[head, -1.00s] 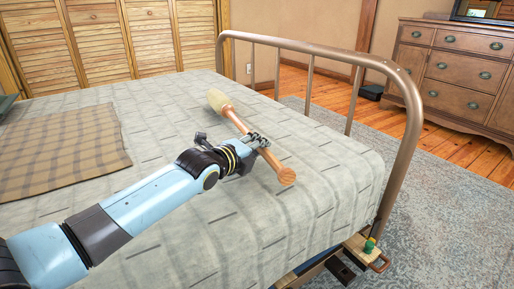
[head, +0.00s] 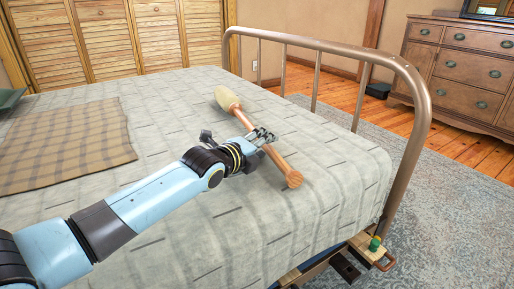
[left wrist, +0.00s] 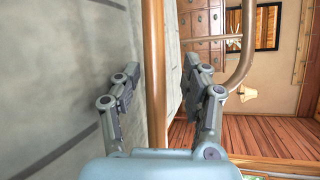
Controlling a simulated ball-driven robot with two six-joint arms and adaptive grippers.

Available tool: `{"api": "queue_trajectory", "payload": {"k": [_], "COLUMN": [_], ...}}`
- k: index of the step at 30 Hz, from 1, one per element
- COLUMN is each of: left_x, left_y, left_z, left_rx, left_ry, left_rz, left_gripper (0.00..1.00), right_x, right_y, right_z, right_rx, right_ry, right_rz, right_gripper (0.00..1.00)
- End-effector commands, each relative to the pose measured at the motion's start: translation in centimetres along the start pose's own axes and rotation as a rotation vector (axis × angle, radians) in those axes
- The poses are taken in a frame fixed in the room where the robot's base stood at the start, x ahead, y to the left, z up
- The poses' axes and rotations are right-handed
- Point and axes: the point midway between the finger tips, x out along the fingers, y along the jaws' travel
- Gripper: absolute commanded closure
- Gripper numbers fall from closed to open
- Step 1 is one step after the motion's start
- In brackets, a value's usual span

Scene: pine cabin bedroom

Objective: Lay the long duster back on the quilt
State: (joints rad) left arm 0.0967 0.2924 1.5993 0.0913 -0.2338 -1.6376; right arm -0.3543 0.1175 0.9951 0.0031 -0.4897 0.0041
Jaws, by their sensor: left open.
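The long duster (head: 284,166) has a wooden handle with a knob at the near end and a cream head (head: 228,99) at the far end. It lies on the pale grey quilt (head: 330,160), slanting across it near the bed's metal footboard. My left gripper (head: 265,136) is open at the middle of the handle. In the left wrist view, the handle (left wrist: 153,50) runs between the two spread fingers of the left gripper (left wrist: 161,68), with a gap on each side. My right gripper does not show.
A brown plaid blanket (head: 65,145) lies on the quilt at the left. The curved metal footboard (head: 414,130) rises beyond the duster at the right. A small green object (head: 375,243) sits on a wooden ledge at the bed's near corner. A dresser (head: 462,75) stands at the back right.

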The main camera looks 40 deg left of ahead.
Motion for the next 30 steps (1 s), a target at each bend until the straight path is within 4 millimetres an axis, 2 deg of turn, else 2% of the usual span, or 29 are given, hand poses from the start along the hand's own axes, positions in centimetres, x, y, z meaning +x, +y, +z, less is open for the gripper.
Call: {"api": "queue_trajectory", "payload": {"k": [5, 12, 16, 21, 30], "left_x": [-2.6, -8.1, -10.2, -11.6, -11.7], "left_y": [0.2, 0.2, 0.1, -0.1, -0.1], "left_z": [0.0, 0.0, 0.0, 0.0, 0.0], "left_rx": [0.004, 0.005, 0.004, 0.003, 0.001], "left_ry": [0.002, 0.002, 0.001, 0.000, 0.000], "left_rz": [0.004, 0.002, 0.001, -0.002, -0.003], "left_gripper": [0.51, 0.51, 0.51, 0.51, 0.51], "right_x": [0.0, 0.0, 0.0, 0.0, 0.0], "right_y": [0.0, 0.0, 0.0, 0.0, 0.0], "right_z": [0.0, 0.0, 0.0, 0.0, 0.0], "right_rx": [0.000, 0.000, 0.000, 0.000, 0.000], "right_ry": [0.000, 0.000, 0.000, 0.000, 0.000], "right_rz": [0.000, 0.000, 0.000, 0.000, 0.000], "right_gripper": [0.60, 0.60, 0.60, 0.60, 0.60]}}
